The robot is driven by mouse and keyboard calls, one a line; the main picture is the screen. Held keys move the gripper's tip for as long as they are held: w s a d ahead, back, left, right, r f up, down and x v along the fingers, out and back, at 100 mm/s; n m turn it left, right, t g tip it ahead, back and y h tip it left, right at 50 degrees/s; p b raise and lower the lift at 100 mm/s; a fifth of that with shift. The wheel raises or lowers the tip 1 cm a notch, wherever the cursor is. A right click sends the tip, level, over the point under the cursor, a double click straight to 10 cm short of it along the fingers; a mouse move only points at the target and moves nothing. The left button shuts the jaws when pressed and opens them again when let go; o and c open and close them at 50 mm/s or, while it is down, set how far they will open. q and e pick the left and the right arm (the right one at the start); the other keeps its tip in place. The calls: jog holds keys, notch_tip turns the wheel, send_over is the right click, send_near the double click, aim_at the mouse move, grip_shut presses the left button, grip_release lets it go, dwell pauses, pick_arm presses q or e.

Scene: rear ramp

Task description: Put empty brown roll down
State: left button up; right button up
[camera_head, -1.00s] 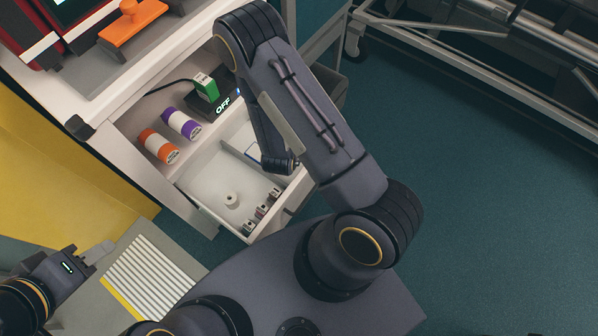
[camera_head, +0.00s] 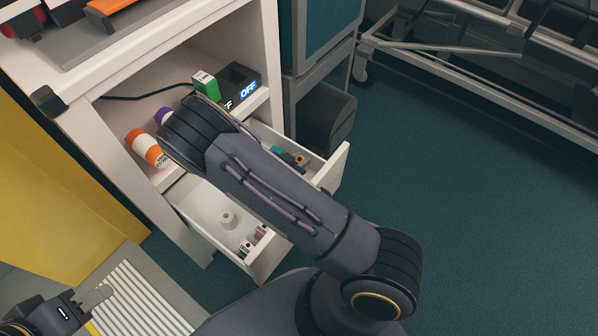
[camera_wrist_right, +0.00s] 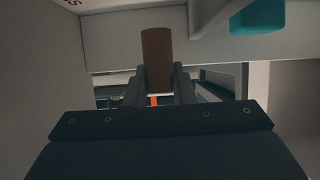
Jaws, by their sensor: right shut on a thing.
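The brown roll (camera_wrist_right: 157,52) stands upright between the fingers of my right gripper (camera_wrist_right: 161,76) in the right wrist view. The gripper is shut on it. My left gripper (camera_head: 92,300) is at the lower left of the head view, away from the cabinet. Its finger gap cannot be made out.
Open drawers (camera_head: 259,265) below hold small items. Dark floor (camera_head: 480,230) is clear at right.

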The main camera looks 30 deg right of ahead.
jog(key=shift+w+d+f, duration=0.1)
jog(key=shift+d+f, duration=0.05)
jog(key=shift+f, duration=0.35)
jog(key=f, duration=0.1)
jog(key=f+b, duration=0.1)
jog(key=f, duration=0.1)
jog(key=shift+w+d+b, duration=0.1)
jog(key=shift+w+b, duration=0.1)
jog(key=shift+b, duration=0.1)
jog(key=shift+s+r, duration=0.15)
jog(key=shift+s, duration=0.1)
jog(key=shift+f, duration=0.25)
jog(key=o, duration=0.7)
jog(key=shift+c, duration=0.2)
jog(key=shift+r, duration=0.1)
